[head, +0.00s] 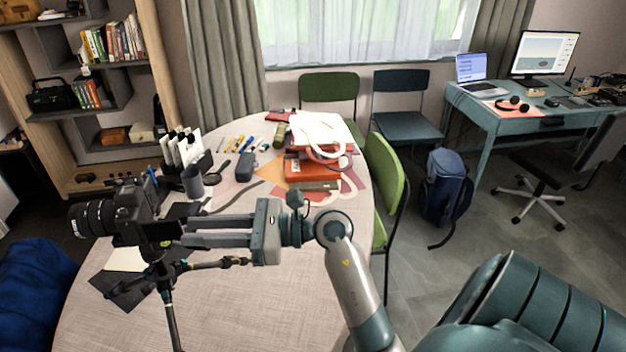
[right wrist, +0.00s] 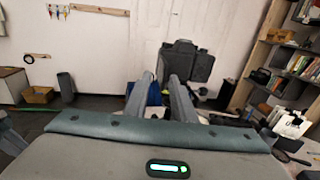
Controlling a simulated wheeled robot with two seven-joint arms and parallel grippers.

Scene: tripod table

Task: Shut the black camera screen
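The black camera (head: 122,215) stands on a tripod (head: 162,285) in front of the round table, its lens facing left. Its small screen (head: 160,233) stands out from the body on the side toward my right gripper. My right gripper (head: 184,232) is level, with its fingertips close to the screen; I cannot tell whether they touch it. Its two fingers are apart with nothing seen between them. The right wrist view shows the dark camera (right wrist: 187,62) just beyond the fingertips. My left gripper is not in view.
The tripod's handle (head: 222,262) sticks out below my right gripper.

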